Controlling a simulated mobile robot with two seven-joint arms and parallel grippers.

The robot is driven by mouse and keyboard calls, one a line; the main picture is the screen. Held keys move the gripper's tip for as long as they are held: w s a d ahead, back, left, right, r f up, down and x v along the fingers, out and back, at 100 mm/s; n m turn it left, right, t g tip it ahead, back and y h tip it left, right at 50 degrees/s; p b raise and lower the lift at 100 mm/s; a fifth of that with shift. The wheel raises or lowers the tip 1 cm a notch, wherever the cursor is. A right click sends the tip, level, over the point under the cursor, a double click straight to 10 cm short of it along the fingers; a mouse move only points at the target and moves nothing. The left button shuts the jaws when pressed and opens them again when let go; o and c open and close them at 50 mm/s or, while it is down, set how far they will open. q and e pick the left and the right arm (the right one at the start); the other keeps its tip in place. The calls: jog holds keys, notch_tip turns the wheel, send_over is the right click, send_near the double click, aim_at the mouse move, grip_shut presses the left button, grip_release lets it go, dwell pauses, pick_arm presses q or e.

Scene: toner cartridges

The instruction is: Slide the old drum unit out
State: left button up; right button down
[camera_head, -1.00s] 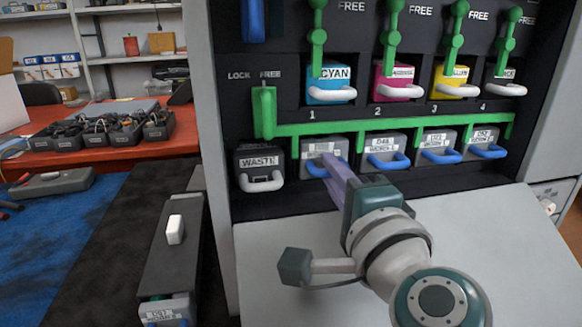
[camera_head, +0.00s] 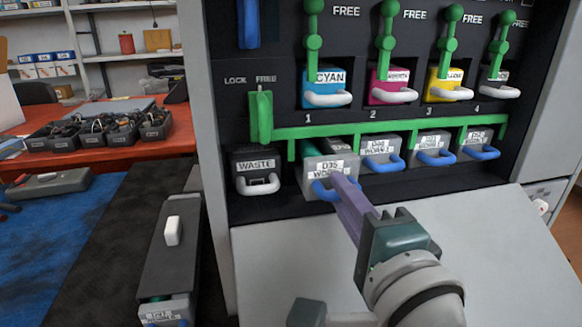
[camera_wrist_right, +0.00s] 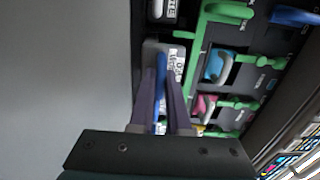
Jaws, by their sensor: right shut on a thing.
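The drum unit in slot 1 (camera_head: 324,165) is a grey block with a white label and a blue handle (camera_head: 338,190). It stands out of the printer front farther than the other drum units in its row. My right gripper (camera_head: 342,186) is shut on the blue handle; in the right wrist view the fingers (camera_wrist_right: 160,105) are on both sides of the blue handle (camera_wrist_right: 160,85). The green lock bar (camera_head: 390,129) runs above the drum row, its lever (camera_head: 261,117) below the LOCK and FREE lettering. My left gripper is not in view.
Other drum units (camera_head: 381,152) sit to the right, and the waste box (camera_head: 256,172) to the left. A light grey open panel (camera_head: 290,255) lies below. A dark long unit with a white knob (camera_head: 173,231) is at lower left.

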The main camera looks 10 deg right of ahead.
jog(key=s, duration=1.5)
jog(key=shift+d, duration=0.3)
jog(key=c, duration=0.8)
grip_release()
jog(key=shift+s, duration=0.1)
jog(key=shift+o, duration=0.7)
jog(key=shift+f, duration=0.1)
jog(key=shift+o, duration=1.3)
jog(key=shift+p, duration=0.4)
